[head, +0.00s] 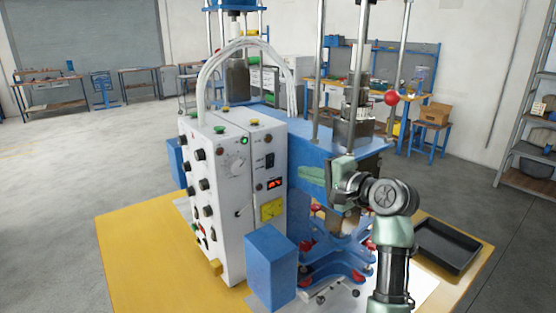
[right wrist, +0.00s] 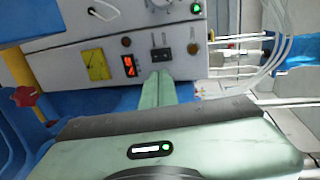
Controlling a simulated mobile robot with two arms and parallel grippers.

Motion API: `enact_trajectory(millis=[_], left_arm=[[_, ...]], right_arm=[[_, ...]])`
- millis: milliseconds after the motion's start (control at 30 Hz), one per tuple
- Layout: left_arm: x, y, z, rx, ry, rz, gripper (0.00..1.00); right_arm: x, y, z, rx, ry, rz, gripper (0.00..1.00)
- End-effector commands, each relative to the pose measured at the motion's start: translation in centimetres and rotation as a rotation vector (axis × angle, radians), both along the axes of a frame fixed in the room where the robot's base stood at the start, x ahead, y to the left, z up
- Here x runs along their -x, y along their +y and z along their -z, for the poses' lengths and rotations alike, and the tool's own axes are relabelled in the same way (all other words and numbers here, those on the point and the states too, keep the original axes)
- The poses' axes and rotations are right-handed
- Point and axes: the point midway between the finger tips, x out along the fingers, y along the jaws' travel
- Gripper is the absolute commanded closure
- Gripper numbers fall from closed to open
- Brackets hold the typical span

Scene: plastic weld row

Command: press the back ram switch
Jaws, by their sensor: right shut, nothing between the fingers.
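A black switch block (head: 270,160) sits on that panel above a red-lit display (head: 275,184); no label for the back ram switch is readable. In the right wrist view the same dark switch block (right wrist: 161,54) is just beyond the fingertips. My right gripper (head: 303,175) is shut and empty, its green fingers pointing at the panel. In the right wrist view the fingertips (right wrist: 160,74) lie just below the switch block; whether they touch the panel I cannot tell. My left gripper is not in view.
A yellow meter (head: 271,209) and a dial (head: 236,162) share the panel. White hoses (head: 240,45) arch over the box. The blue press frame (head: 300,150) stands close around my right arm. A black tray (head: 447,246) lies on the table at right.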

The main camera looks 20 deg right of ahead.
Motion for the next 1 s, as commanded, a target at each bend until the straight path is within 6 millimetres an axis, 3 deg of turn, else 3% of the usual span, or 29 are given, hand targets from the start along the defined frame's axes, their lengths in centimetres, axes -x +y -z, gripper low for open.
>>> enact_trajectory(millis=[400,500,700,1000], left_arm=[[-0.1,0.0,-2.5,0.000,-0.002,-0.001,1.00],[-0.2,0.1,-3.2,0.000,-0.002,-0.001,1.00],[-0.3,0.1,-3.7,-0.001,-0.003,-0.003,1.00],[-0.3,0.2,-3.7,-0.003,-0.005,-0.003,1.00]], right_arm=[[-7.9,3.0,1.4,-0.002,0.003,-0.002,1.00],[-9.3,3.4,1.0,-0.001,0.001,-0.001,1.00],[-10.9,4.0,1.0,-0.001,0.001,0.000,1.00],[-11.2,4.1,1.1,0.001,0.000,0.000,1.00]])
